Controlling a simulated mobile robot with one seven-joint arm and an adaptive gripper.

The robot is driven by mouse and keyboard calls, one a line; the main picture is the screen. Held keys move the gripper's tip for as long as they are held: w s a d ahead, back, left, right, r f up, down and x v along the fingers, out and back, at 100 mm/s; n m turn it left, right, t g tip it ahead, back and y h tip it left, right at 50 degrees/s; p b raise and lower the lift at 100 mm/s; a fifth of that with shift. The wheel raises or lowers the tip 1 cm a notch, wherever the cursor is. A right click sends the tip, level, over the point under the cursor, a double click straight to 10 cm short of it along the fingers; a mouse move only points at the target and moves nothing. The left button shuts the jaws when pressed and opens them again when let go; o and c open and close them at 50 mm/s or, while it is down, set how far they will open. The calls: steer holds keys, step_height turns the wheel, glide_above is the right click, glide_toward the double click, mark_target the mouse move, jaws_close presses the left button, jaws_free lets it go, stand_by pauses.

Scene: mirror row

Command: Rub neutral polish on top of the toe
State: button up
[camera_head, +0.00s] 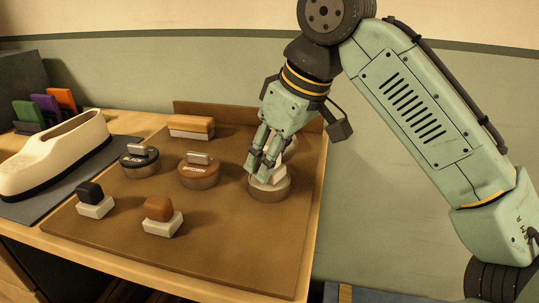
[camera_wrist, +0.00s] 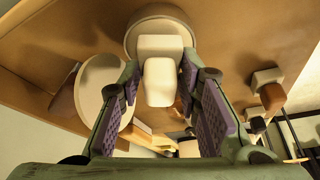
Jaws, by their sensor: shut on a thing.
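A cream shoe (camera_head: 60,160) with a dark sole lies on a grey mat (camera_head: 50,202) at the left. A round tin (camera_head: 270,190) stands at the right of the brown mat; its label is hidden. My gripper (camera_head: 264,166) points down over this tin and is shut on a pale applicator (camera_head: 267,176). In the wrist view the pale applicator (camera_wrist: 160,80) sits between my fingertips (camera_wrist: 160,85), with the tin (camera_wrist: 132,36) just beyond it. I cannot tell whether it touches the contents. A pale round lid (camera_head: 290,148) shows partly behind my gripper.
A black-labelled tin (camera_head: 139,158) and a brown-labelled tin (camera_head: 198,172) stand between shoe and gripper. Black-topped (camera_head: 90,193) and brown-topped (camera_head: 158,208) blocks stand nearer the front. A wooden brush (camera_head: 191,127) lies at the back. Coloured cards (camera_head: 47,106) stand behind the shoe.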

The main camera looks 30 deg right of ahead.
steer(key=shift+f, duration=0.45)
stand_by(1.6)
steer(key=shift+r, duration=0.15)
step_height(320, 180, up, 7)
steer(key=p, duration=0.7)
stand_by(0.7)
